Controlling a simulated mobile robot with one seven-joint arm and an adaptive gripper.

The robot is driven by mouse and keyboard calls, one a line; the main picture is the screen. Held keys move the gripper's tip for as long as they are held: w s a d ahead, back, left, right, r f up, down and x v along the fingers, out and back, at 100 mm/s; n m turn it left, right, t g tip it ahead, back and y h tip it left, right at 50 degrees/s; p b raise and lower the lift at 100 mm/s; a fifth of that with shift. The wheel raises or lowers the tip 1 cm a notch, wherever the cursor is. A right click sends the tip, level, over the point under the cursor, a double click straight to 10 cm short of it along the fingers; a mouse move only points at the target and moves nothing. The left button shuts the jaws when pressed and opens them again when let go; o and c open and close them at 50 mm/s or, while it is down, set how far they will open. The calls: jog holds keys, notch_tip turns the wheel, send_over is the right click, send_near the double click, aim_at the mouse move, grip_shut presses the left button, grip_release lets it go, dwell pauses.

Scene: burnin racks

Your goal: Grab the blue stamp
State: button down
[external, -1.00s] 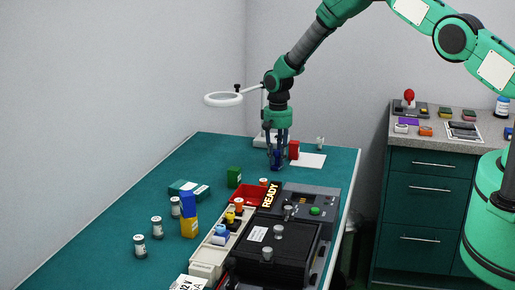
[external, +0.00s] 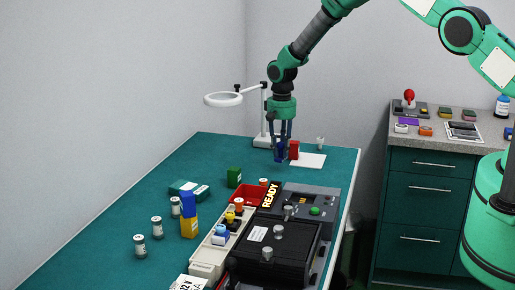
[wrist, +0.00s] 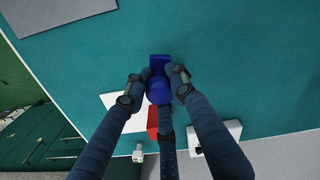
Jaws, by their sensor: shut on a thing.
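The blue stamp (external: 280,151) is between the fingers of my gripper (external: 283,145) at the far end of the teal table, beside a red stamp (external: 294,150). In the wrist view the fingers of my gripper (wrist: 159,88) close on the rounded dark-blue handle of the blue stamp (wrist: 160,64), and its blocky end shows past the fingertips. It seems slightly above the table, but the gap is hard to make out. The fingers hide part of it.
A white sheet (external: 314,161) lies just right of the red stamp. A ring lamp (external: 224,99) stands behind on a post. The left side of the table has free room.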

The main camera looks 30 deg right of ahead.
jog(key=s+d, duration=0.1)
jog(key=s, duration=0.3)
jog(key=s+d+r, duration=0.1)
jog(key=s+d, duration=0.1)
jog(key=s, duration=0.3)
jog(key=s+d+b, duration=0.1)
jog(key=s, duration=0.3)
jog(key=shift+s+d+r, duration=0.15)
jog(key=shift+s+r, duration=0.05)
jog(key=shift+s, duration=0.1)
